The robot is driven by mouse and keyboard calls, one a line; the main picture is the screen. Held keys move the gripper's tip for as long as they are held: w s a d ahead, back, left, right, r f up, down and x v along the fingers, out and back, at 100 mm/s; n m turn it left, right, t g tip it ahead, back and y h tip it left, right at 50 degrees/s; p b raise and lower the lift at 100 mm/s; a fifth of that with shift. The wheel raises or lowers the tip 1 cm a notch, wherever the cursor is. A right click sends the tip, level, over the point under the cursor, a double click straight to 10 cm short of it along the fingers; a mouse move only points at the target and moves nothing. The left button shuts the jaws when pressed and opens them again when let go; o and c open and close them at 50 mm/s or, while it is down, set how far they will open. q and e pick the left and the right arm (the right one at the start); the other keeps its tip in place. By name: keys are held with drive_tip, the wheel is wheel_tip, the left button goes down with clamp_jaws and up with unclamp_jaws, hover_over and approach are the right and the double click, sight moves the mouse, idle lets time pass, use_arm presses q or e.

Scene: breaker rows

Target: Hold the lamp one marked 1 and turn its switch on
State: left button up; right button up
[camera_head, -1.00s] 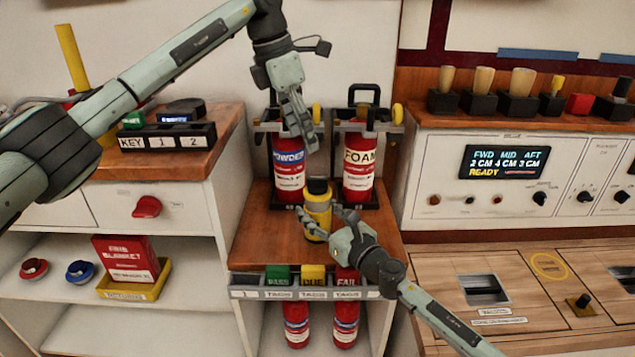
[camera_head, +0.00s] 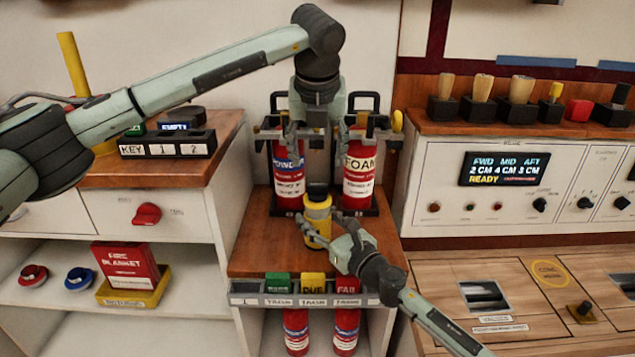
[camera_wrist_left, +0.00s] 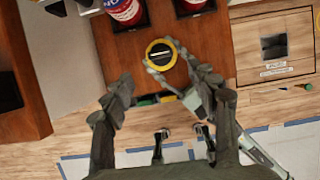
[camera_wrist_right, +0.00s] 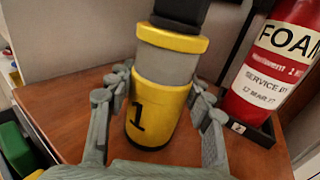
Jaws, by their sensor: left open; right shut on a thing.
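Lamp one (camera_head: 317,215) is a yellow lamp with a grey band and black top, standing upright on the wooden shelf. Its "1" mark shows in the right wrist view (camera_wrist_right: 150,110). My right gripper (camera_head: 322,238) is shut on its lower body, one finger on each side. My left gripper (camera_head: 318,135) is open and empty above the lamp, pointing down. In the left wrist view the lamp's top (camera_wrist_left: 161,54) shows a pale bar across a black disc, the switch, lying beyond and between the open left fingers (camera_wrist_left: 165,85).
A POWDER extinguisher (camera_head: 289,175) and a FOAM extinguisher (camera_head: 358,178) stand in racks close behind the lamp. A tag rail (camera_head: 250,293) with green, yellow and red tags runs along the shelf's front edge. A control console (camera_head: 470,205) stands at right.

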sight(318, 185)
use_arm(q)
drive_tip(key=x, duration=0.9)
drive_tip(key=shift+f, duration=0.15)
drive_tip(key=shift+c, duration=0.4)
drive_tip(key=c, duration=1.1)
